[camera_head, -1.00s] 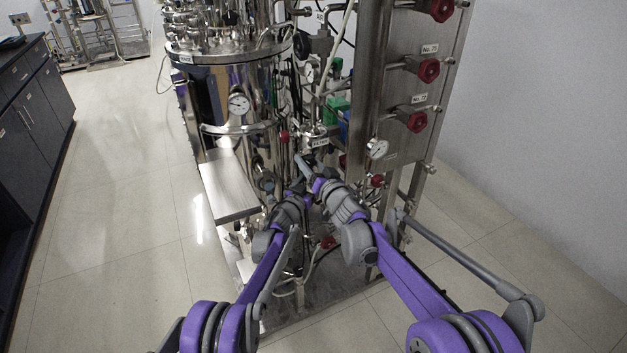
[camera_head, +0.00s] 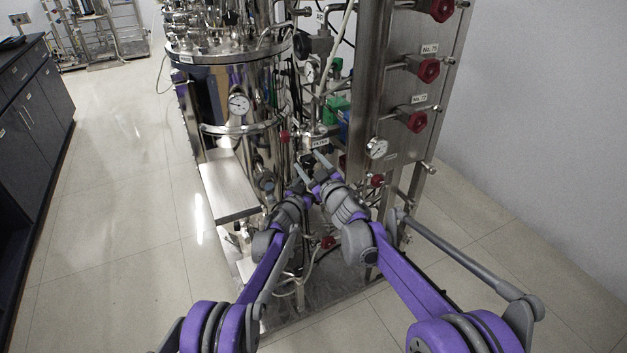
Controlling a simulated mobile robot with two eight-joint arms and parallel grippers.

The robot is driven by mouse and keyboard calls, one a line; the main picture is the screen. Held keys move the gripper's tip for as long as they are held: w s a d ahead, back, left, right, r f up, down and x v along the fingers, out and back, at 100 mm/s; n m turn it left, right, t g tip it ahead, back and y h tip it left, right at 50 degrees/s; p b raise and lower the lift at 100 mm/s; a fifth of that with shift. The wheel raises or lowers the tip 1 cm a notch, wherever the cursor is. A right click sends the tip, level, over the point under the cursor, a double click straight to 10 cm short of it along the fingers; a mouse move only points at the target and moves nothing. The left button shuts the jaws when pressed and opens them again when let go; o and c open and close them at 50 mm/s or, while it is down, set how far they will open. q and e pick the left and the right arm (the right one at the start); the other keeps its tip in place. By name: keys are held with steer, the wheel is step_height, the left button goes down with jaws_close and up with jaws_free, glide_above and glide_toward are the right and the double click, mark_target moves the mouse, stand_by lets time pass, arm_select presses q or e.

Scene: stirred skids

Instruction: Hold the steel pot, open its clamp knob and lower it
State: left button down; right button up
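A small steel pot-like housing with a label (camera_head: 319,142) sits between the big steel vessel and the valve panel, just beyond my grippers. I cannot tell its clamp knob apart from the pipework. My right gripper (camera_head: 308,162) has its two grey fingers spread, with nothing seen between them. It is just below and in front of the labelled housing; I cannot tell whether it touches. My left gripper (camera_head: 303,190) is close beside the right one, lower and partly hidden among dark fittings. Its fingers do not show clearly.
The big steel vessel (camera_head: 230,85) with a gauge stands at left. A steel panel (camera_head: 395,70) with red valve knobs (camera_head: 428,70) stands at right. A flat steel plate (camera_head: 229,190) juts out left of my grippers. Open floor (camera_head: 120,230) lies at left.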

steer(key=shift+o, duration=0.2)
steer(key=m, duration=0.5)
stand_by(0.3)
steer(key=m, duration=0.5)
steer(key=c, duration=1)
